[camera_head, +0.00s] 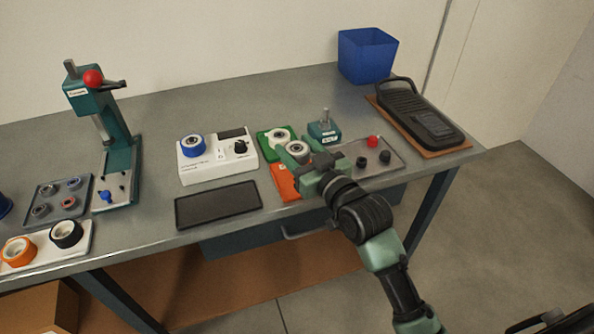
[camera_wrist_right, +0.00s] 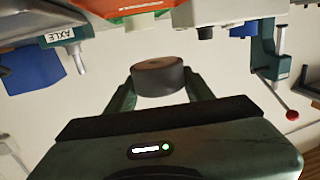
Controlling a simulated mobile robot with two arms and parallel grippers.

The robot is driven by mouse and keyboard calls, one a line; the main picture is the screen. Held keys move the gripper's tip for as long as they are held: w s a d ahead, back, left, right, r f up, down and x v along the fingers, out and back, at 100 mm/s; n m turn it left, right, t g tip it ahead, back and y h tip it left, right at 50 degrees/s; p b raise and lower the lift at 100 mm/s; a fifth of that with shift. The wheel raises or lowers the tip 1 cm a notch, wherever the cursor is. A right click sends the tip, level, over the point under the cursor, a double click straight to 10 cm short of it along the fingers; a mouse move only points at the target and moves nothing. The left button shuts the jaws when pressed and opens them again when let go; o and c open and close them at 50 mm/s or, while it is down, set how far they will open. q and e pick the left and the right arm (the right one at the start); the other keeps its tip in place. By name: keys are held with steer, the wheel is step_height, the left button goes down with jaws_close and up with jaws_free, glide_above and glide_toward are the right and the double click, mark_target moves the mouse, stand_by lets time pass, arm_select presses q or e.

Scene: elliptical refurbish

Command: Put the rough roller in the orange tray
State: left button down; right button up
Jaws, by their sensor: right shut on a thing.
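My right gripper (camera_head: 299,157) is shut on a roller (camera_head: 297,147) with a pale hub and dark rim. In the right wrist view the roller (camera_wrist_right: 158,78) shows a dull grey-brown side between the fingers of my right gripper (camera_wrist_right: 158,88). The roller appears above the orange tray (camera_head: 284,184), which is partly hidden by the gripper and roller; the exact height is unclear. The orange tray also shows at the top of the wrist view (camera_wrist_right: 135,8). A green tray (camera_head: 264,147) just behind holds another pale-hubbed roller (camera_head: 279,135). My left gripper is out of view.
A white device with a blue ring (camera_head: 215,168) and a black flat pad (camera_head: 218,205) are to the left. A teal axle block (camera_head: 324,131) and a grey plate with knobs (camera_head: 383,152) are close on the right. A teal press (camera_head: 118,160) stands farther left.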

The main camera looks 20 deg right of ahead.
steer(key=shift+f, duration=3.15)
steer(key=shift+f+b, duration=0.2)
steer(key=shift+b, duration=0.1)
steer(key=o, duration=1.5)
steer(key=shift+c, duration=0.2)
steer(key=shift+r, duration=0.1)
steer(key=shift+s+r, duration=0.1)
steer(key=shift+s, duration=0.05)
steer(key=v, duration=1.1)
steer(key=shift+s+b, duration=0.35)
steer(key=shift+b, duration=0.05)
steer(key=shift+d, duration=0.1)
